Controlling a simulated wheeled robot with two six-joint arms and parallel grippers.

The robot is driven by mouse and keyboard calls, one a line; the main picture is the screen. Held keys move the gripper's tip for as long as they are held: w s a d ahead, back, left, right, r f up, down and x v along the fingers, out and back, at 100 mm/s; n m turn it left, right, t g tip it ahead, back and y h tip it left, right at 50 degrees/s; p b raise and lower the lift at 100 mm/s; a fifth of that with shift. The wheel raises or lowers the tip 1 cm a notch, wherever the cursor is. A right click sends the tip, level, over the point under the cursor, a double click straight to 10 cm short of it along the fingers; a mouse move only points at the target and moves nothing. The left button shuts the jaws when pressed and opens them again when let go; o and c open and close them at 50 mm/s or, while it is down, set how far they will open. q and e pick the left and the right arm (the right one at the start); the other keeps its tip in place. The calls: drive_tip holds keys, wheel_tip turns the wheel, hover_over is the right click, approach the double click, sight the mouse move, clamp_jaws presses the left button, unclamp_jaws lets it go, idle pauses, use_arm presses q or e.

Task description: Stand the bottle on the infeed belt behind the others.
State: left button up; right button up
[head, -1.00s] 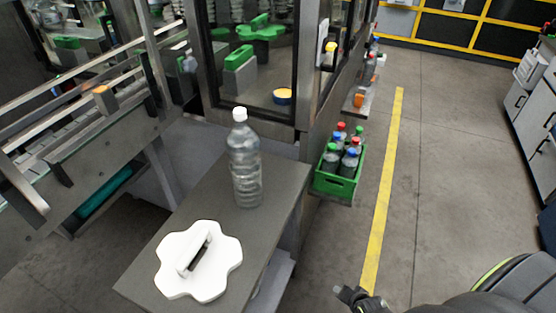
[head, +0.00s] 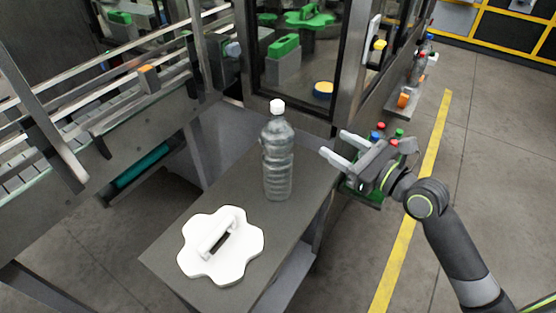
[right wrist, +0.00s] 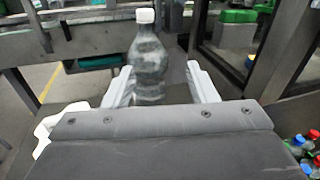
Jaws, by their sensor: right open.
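A clear bottle (head: 277,160) with a white cap stands upright on a grey side table (head: 170,256). My right gripper (head: 329,148) is open, to the right of the bottle and apart from it in the head view. In the right wrist view the bottle (right wrist: 148,62) shows ahead, between the two pale fingers (right wrist: 160,84). The infeed belt (head: 45,170) runs at the left, behind metal rails; no bottles can be made out on its visible part. My left gripper is not in view.
A white lobed star wheel with a handle (head: 242,262) lies on the table in front of the bottle. A green crate of capped bottles (head: 372,200) is partly hidden behind my right gripper. The machine's glass-panelled frame (head: 330,125) stands just behind the table.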

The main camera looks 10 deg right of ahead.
wheel_tip(320, 180, up, 2)
drive_tip(key=s+a+y, duration=0.1)
drive_tip(key=p, duration=0.1)
approach(282, 113)
drive_tip(key=x, duration=0.6)
drive_tip(key=shift+w+r, duration=0.1)
drive_tip(key=shift+w, duration=0.1)
drive_tip(key=shift+w+a, duration=0.35)
drive_tip(key=shift+w, duration=0.1)
drive_tip(key=p+x, duration=0.1)
drive_tip(key=x, duration=0.3)
drive_tip(key=shift+w+a, duration=0.1)
drive_tip(key=shift+c, duration=0.9)
clamp_jaws()
